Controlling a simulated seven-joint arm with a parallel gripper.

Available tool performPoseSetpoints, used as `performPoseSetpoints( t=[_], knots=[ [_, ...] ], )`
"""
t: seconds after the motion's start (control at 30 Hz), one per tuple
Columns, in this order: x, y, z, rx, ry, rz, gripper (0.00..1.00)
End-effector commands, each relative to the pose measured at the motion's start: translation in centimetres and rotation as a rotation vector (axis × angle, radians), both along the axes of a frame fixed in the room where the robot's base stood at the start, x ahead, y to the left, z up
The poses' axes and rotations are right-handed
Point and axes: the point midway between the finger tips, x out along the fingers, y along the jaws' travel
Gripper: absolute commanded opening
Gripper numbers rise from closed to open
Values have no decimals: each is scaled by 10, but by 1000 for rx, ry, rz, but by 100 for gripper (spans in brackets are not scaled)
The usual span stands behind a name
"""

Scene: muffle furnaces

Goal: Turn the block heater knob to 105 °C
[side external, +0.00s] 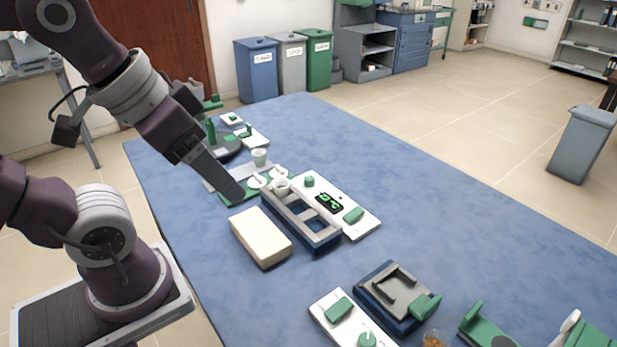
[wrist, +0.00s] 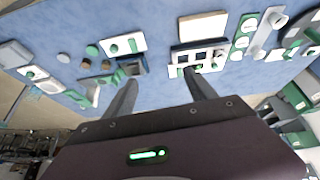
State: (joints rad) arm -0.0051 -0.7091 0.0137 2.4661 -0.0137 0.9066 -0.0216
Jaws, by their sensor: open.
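The block heater (side external: 325,239) is a blue body with a grey slotted top, standing on the blue table. Its white panel (side external: 367,228) carries a lit green display (side external: 329,202), a small green knob (side external: 309,181) at the far end and a flatter green part (side external: 354,215) at the near end. The display digits and knob setting are too small to read. My gripper (side external: 238,193) is above the table, left of the heater and apart from the knob. In the wrist view my gripper (wrist: 160,79) is open with nothing between its fingers; the heater (wrist: 190,57) shows beyond the right finger.
A cream block (side external: 260,238) lies left of the heater. White cups (side external: 259,157) stand near its far end. Another blue-grey device (side external: 397,293) and a white panel with a green knob (side external: 366,340) stand nearer the camera. The table's right side is clear.

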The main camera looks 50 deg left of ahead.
Motion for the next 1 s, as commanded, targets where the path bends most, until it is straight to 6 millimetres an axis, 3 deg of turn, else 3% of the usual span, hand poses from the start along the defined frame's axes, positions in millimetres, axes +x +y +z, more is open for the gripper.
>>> performPoseSetpoints(
  t=[0.07, 0.13, 0.27, 0.37, 0.47, 0.5, 0.6, 0.7, 0.8, 1.0],
  knots=[
    [30, 4, 14, -84, 48, 108, 52],
    [76, 16, 28, -198, 108, 277, 52],
    [173, 63, 24, -369, 214, 647, 52],
    [241, 112, -6, -444, 274, 928, 52],
    [296, 165, -58, -468, 313, 1188, 52],
    [313, 185, -84, -467, 324, 1281, 52],
    [340, 225, -147, -444, 344, 1467, 52],
    [351, 248, -199, -415, 357, 1579, 52],
    [355, 257, -228, -398, 366, 1633, 52],
    [355, 259, -261, -392, 372, 1652, 52]
  ],
)
